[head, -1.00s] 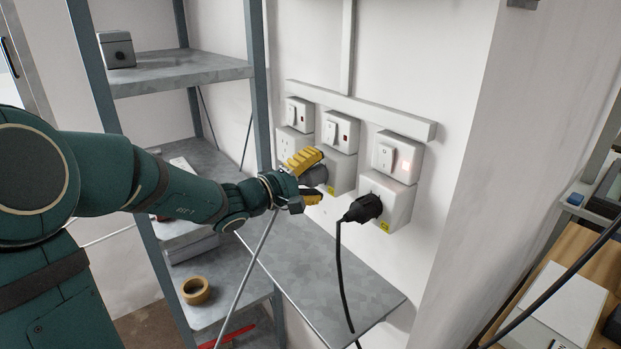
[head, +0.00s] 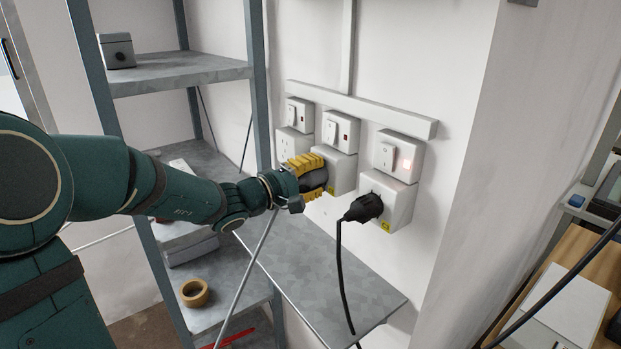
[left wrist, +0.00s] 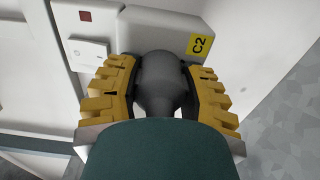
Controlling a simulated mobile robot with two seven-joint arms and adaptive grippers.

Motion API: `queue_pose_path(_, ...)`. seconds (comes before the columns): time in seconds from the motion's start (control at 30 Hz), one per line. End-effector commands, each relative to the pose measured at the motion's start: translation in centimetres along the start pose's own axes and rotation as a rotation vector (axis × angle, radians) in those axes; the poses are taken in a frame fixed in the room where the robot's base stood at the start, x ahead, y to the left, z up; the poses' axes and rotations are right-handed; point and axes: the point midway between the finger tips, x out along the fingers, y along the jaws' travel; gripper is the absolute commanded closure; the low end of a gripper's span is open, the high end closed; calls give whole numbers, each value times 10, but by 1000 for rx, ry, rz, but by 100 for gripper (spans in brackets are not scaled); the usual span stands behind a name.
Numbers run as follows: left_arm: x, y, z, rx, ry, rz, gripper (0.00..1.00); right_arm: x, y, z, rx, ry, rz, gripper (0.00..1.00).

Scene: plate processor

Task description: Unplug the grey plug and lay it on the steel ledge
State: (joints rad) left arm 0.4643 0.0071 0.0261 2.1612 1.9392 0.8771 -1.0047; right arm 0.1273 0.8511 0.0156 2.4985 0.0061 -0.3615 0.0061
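The grey plug (head: 314,180) sits in the middle wall socket (head: 342,172). In the left wrist view the plug (left wrist: 160,84) shows as a rounded grey body beside a yellow C2 label. My left gripper (head: 309,179) has its yellow fingers on both sides of the plug. In the left wrist view the fingers (left wrist: 163,90) appear to touch its sides, so it looks shut on the plug. A grey cable (head: 250,262) runs down from the gripper. The steel ledge (head: 335,280) lies below the sockets, with bare surface. My right gripper is not in view.
A black plug (head: 364,208) with a hanging black cord sits in the right socket (head: 400,205), whose switch box (head: 398,156) glows red. A steel shelf rack stands left, with a tape roll (head: 195,292) on its lower shelf. A wall corner juts out at right.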

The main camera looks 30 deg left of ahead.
Motion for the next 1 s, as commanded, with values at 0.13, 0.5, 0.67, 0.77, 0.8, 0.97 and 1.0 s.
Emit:
queue_pose_path(0.13,0,0,0,0,0,0,100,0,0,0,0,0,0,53)
queue_pose_path(0.5,-7,0,0,2,1,1,100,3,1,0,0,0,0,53)
queue_pose_path(0.67,-13,0,0,2,1,1,100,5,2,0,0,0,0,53)
queue_pose_path(0.77,-16,0,0,1,1,1,100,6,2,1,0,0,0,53)
queue_pose_path(0.8,-18,0,0,1,1,1,100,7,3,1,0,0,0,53)
queue_pose_path(0.97,-24,0,0,1,1,0,100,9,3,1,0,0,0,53)
queue_pose_path(1.0,-25,0,0,1,1,0,100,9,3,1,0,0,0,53)
